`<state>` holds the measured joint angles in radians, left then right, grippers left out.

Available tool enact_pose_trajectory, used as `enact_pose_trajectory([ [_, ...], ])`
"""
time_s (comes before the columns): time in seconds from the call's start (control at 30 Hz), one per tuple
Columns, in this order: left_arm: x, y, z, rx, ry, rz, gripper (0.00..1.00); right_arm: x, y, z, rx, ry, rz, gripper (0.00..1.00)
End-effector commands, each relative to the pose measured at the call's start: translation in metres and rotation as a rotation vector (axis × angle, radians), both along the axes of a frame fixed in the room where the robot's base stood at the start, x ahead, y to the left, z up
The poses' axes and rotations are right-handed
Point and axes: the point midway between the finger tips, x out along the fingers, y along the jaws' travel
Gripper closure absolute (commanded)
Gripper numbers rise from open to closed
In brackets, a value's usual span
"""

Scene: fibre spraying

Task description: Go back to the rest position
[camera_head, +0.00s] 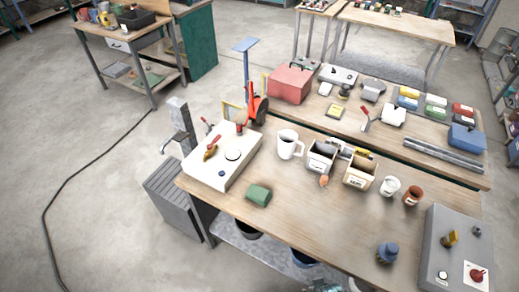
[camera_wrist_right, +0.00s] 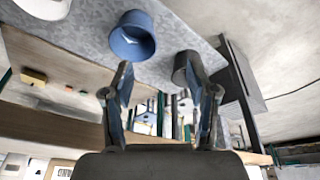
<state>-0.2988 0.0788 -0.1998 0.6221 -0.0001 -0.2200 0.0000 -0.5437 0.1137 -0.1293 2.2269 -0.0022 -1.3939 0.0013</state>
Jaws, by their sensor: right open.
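My right gripper (camera_wrist_right: 163,90) shows in the right wrist view, its two dark fingers spread apart with nothing between them. Beyond the fingers are a blue bin (camera_wrist_right: 131,38) and a dark bin (camera_wrist_right: 186,70) on a grey shelf surface. In the head view, a small blue-grey shape sits at the bottom edge near the shelf; I cannot tell whether it is part of my right arm. My left gripper is not seen in either view.
A wooden workbench (camera_head: 290,215) fills the middle. It holds a white board (camera_head: 200,172), a white mug (camera_head: 288,144), labelled bins (camera_head: 359,172), a green block (camera_head: 258,194) and a grey panel (camera_head: 450,225). The floor (camera_head: 100,210) at left is mostly clear, with a black cable.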

Motion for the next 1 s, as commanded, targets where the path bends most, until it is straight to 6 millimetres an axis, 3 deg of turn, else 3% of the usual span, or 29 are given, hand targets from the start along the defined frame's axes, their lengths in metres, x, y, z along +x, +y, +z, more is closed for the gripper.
enact_pose_trajectory([
  [0.17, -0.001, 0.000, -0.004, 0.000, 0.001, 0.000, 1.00, -0.001, 0.001, -0.070, -0.001, 0.032, 0.005, 0.42],
  [0.33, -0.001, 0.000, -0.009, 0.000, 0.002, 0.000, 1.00, -0.019, 0.000, -0.161, -0.004, 0.070, 0.014, 0.42],
  [0.5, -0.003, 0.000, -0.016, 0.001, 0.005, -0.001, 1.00, -0.070, -0.008, -0.265, -0.010, 0.119, 0.023, 0.42],
  [0.6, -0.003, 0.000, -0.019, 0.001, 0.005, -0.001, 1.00, -0.109, -0.014, -0.311, -0.013, 0.144, 0.029, 0.42],
  [0.7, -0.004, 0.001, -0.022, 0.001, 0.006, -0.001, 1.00, -0.149, -0.021, -0.343, -0.016, 0.165, 0.034, 0.42],
  [0.8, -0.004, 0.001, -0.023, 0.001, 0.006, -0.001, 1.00, -0.180, -0.027, -0.361, -0.019, 0.179, 0.038, 0.42],
  [1.0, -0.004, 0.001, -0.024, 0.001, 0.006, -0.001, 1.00, -0.208, -0.033, -0.372, -0.021, 0.190, 0.042, 0.42],
])
